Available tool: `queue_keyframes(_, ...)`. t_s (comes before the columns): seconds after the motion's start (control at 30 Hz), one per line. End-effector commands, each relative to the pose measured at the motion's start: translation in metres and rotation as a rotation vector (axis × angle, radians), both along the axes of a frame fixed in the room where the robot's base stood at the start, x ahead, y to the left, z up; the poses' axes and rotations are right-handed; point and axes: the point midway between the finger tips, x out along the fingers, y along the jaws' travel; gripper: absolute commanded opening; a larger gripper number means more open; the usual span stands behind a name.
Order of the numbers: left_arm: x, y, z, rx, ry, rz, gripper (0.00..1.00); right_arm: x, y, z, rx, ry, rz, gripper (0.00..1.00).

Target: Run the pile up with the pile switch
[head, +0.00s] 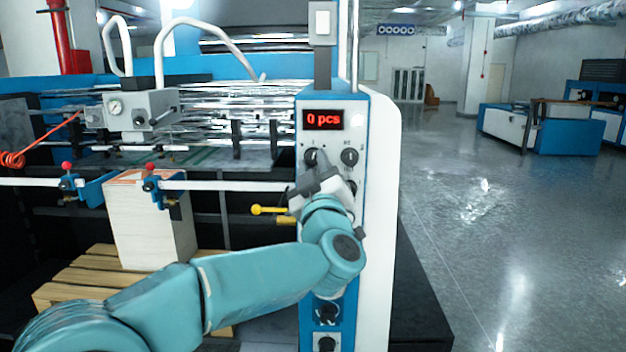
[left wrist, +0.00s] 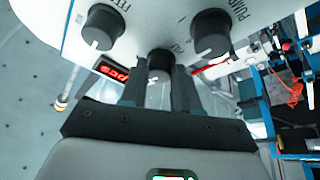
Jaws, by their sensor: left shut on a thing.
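The pile switch (left wrist: 160,68) is a dark round knob with a white mark, in the middle of the left wrist view. It sits on the white face of the control panel (head: 336,140); its label is mostly covered. My left gripper (left wrist: 160,88) is shut on this knob, one finger on each side. In the head view my left gripper (head: 320,175) reaches the panel below the red display and hides the knob. The pile (head: 150,225) is a tall white stack on a wooden pallet (head: 75,280), left of the panel. My right gripper is not in view.
Knobs labelled FEED (left wrist: 103,27) and PUMP (left wrist: 211,32) flank the held one closely. The red display (head: 323,119) reads 0 pcs. Yellow-handled levers (head: 268,210) stick out left of my gripper. Open grey floor (head: 490,230) lies to the right.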

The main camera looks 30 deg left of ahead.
Motion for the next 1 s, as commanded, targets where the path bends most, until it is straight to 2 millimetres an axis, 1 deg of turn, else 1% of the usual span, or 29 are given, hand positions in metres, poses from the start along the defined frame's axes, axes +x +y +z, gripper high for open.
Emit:
queue_keyframes(0.03,0.001,-0.0019,-0.0027,-0.029,-0.017,-0.003,0.0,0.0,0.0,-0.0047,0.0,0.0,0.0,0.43)
queue_keyframes(0.1,0.0012,-0.0018,-0.0023,-0.067,-0.039,-0.002,0.0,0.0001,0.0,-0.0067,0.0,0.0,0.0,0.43)
queue_keyframes(0.4,0.0018,-0.0026,-0.0003,-0.174,-0.103,-0.002,0.0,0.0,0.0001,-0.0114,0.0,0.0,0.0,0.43)
queue_keyframes(0.97,0.0016,-0.0024,0.0005,-0.2,-0.12,-0.001,0.0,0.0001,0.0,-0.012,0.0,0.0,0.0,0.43)
queue_keyframes(1.0,0.0016,-0.0024,0.0005,-0.2,-0.12,-0.001,0.37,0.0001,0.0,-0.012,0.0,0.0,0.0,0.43)
